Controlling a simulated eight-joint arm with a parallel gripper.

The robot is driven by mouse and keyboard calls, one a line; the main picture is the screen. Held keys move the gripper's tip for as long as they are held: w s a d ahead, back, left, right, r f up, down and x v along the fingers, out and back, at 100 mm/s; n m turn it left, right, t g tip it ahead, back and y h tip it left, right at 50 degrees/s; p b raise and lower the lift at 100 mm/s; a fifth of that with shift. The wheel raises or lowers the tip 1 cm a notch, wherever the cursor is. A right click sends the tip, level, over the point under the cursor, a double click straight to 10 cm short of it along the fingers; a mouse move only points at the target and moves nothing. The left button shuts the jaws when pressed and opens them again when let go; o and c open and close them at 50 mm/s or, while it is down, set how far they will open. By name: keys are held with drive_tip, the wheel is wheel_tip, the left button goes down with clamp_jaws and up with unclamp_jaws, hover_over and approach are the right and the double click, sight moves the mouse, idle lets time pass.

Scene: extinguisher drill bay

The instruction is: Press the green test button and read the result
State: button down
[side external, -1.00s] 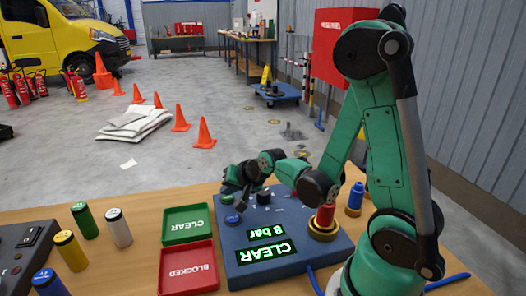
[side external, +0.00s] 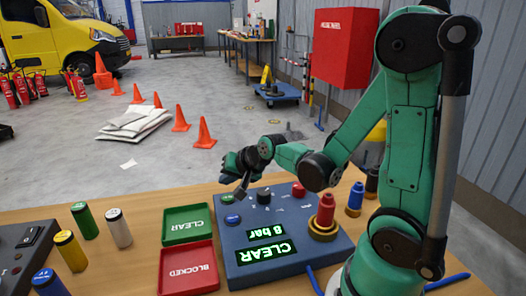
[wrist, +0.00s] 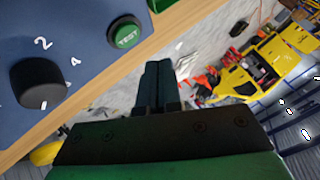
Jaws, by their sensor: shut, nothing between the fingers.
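The blue test unit (side external: 290,225) stands on the bench. Its display (side external: 265,243) reads "8 bar" and "CLEAR" in lit green letters, upside down in the side view. The green button (side external: 227,199) is at the unit's far left corner; in the wrist view the green button (wrist: 125,33) is marked TEST and unobstructed. My gripper (side external: 240,196) is shut and empty, pointing down just above that corner, apart from the button. In the wrist view its fingers (wrist: 158,75) are together, right of and below the button. A red cylinder (side external: 326,207) stands upright in a brass socket on the unit.
A black knob (side external: 264,196), a blue button (side external: 232,218) and a red button (side external: 298,189) are on the unit. A green CLEAR tray (side external: 187,239) and red BLOCKED tray (side external: 188,289) lie left of it. Several coloured cylinders stand farther left.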

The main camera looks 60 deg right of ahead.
drive_tip(key=shift+r, duration=1.55)
drive_tip(key=shift+a, duration=0.1)
drive_tip(key=s+a+r+n+g+y, duration=0.1)
drive_tip(key=s+a+r+n+g, duration=0.1)
drive_tip(key=s+a+n, duration=0.5)
drive_tip(key=a+n, duration=0.2)
drive_tip(key=n, duration=0.1)
drive_tip(key=shift+s+a+r+n, duration=0.15)
drive_tip(key=shift+s+r+n, duration=0.15)
drive_tip(key=shift+r+n, duration=0.1)
wheel_tip(320, 180, up, 5)
drive_tip(key=n+g, duration=0.6)
drive_tip(key=n, duration=0.2)
hover_over(230, 199)
drive_tip(key=shift+w+n+g, duration=0.5)
